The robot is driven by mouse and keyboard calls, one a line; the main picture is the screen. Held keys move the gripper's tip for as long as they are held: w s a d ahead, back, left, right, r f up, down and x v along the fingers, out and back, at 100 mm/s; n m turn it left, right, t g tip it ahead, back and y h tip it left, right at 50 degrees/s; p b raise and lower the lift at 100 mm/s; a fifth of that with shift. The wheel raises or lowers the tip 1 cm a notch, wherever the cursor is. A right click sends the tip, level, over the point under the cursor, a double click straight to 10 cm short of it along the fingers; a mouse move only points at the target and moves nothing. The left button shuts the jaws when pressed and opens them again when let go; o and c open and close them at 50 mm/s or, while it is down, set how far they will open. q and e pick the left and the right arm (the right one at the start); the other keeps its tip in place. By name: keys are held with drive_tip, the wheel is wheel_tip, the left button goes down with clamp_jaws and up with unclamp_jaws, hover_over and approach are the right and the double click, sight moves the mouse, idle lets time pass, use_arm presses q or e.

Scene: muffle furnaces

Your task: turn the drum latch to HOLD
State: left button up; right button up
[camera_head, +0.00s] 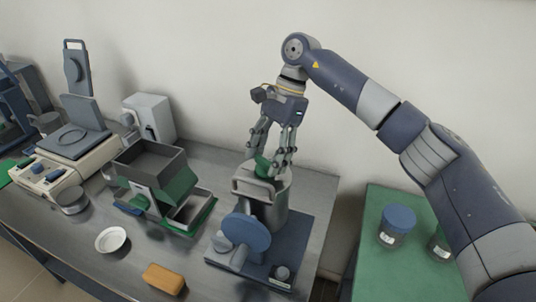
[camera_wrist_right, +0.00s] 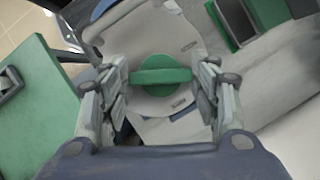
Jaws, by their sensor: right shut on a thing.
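The drum latch (camera_wrist_right: 160,76) is a green round knob with a raised bar across it. It sits on top of a pale grey drum (camera_head: 279,206) that stands on a dark blue base. In the head view the latch (camera_head: 262,166) shows partly between the fingers. My right gripper (camera_head: 271,170) comes down from above and is shut on the latch, with one finger at each end of its bar in the wrist view (camera_wrist_right: 161,84). Small label plates show on the drum top, but their writing is too small to read. My left gripper is not in view.
A dark hopper (camera_head: 150,160) with a green tray stands left of the drum. A white dish (camera_head: 111,239) and an orange block (camera_head: 164,279) lie in front. At right, a green table (camera_head: 376,268) holds blue-lidded jars (camera_head: 397,225).

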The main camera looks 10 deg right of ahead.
drive_tip(key=n, duration=0.2)
drive_tip(key=n+g+h+p, duration=0.1)
drive_tip(key=n, duration=0.2)
drive_tip(key=shift+w+a+r+n+g, duration=0.1)
drive_tip(key=shift+w+n+g, duration=0.05)
drive_tip(key=shift+n+g, duration=0.15)
drive_tip(key=shift+h, duration=0.3)
drive_tip(key=o, duration=1)
drive_tip(key=shift+o, duration=0.2)
drive_tip(key=v, duration=0.7)
drive_tip(key=shift+w+r, duration=0.1)
drive_tip(key=shift+r, duration=0.1)
drive_tip(key=shift+f, duration=0.1)
